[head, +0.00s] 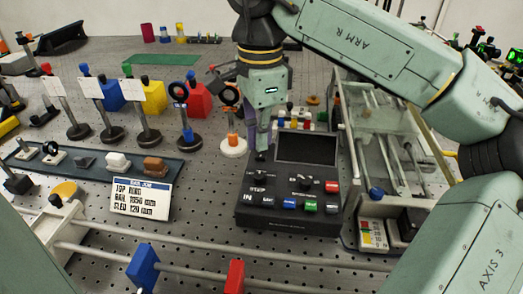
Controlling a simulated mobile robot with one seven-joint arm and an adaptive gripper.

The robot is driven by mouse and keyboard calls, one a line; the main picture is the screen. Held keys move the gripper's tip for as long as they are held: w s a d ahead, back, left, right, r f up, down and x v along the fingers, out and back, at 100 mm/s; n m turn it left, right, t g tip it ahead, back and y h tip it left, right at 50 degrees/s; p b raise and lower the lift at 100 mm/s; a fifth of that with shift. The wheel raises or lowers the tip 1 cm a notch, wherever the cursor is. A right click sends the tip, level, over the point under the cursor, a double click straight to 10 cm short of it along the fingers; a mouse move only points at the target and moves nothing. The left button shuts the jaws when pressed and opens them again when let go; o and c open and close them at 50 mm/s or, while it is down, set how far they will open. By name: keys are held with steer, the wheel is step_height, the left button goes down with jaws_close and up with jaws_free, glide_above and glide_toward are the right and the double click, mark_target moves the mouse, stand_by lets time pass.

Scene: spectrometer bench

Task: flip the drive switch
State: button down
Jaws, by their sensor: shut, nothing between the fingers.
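A black control box (290,219) with a dark screen (307,149) stands on the perforated bench at the centre of the head view. Its sloped front has small dark knobs or switches, a red button (332,187), and blue, green and white buttons along the lower row. White lettering marks it, including "STEP" and "IN". I cannot make out which control is the drive switch. My gripper (262,152) points down, shut and empty, at the box's upper left, left of the screen. I cannot tell whether its tips touch the box. My gripper hides part of the box's back left corner.
A clear-walled rail unit (395,150) stands close on the right. A label card (141,197) and posts with cards stand left. Rails with a blue clamp (143,268) and a red clamp (234,276) cross the front. My arm spans the upper right.

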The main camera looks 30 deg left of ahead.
mark_target(261, 156)
steer(key=shift+f+b, duration=0.7)
steer(key=shift+f, duration=0.4)
stand_by(0.3)
steer(key=shift+r, duration=0.1)
step_height(261, 156, up, 7)
steer(key=p, duration=0.6)
stand_by(0.7)
